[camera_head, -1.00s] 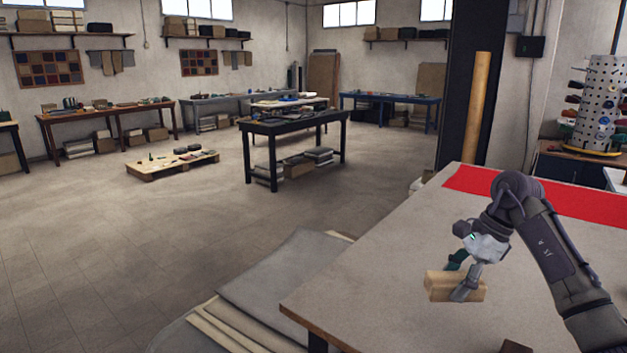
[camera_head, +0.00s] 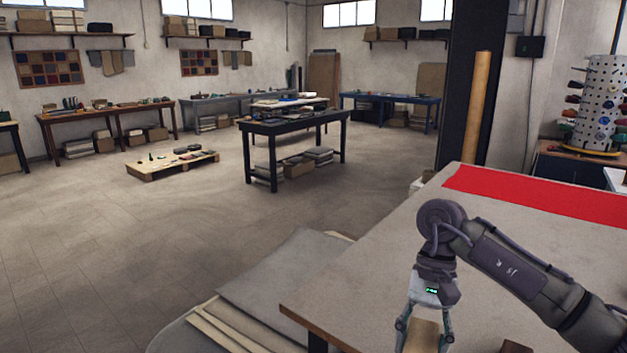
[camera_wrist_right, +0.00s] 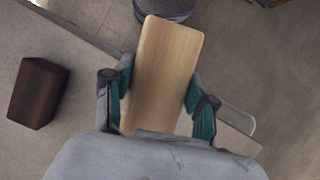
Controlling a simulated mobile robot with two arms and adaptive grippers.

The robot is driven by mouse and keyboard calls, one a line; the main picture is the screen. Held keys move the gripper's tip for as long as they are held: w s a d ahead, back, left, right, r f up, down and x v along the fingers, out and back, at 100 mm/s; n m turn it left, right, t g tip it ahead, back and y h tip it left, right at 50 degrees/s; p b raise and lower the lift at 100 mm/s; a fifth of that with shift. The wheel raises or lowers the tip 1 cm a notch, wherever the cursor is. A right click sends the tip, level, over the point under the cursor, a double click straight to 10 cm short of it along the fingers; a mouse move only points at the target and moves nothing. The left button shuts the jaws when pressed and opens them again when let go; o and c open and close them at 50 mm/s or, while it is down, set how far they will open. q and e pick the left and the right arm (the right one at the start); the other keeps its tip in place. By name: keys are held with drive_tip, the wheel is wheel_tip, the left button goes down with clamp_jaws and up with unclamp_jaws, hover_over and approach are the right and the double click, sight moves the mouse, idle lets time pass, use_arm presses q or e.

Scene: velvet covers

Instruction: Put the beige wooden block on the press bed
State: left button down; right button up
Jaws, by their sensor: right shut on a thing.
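The beige wooden block (camera_head: 421,335) is between the fingers of my right gripper (camera_head: 423,338), near the front edge of the table at the bottom of the head view. In the right wrist view the block (camera_wrist_right: 163,72) fills the space between the teal finger pads, and my right gripper (camera_wrist_right: 160,100) is shut on it. The block's lower end is cut off by the head view. I cannot make out a press bed in either view. My left gripper is not in view.
The work table (camera_head: 400,250) has a red cloth strip (camera_head: 540,195) along its far side. A dark brown block (camera_wrist_right: 38,92) lies left of my gripper in the wrist view. Stacked sheets (camera_head: 285,275) lie left of the table. The tabletop's middle is clear.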

drive_tip(key=s+f+n+h, duration=0.1)
drive_tip(key=s+f+n, duration=0.1)
drive_tip(key=s+f, duration=0.2)
drive_tip(key=s+d+f+n, duration=0.1)
drive_tip(key=s+f+n, duration=0.1)
drive_tip(key=s, duration=0.6)
drive_tip(key=shift+s+f+h, duration=0.2)
drive_tip(key=shift+f+h, duration=0.2)
drive_tip(key=shift+f, duration=0.5)
drive_tip(key=shift+d, duration=0.15)
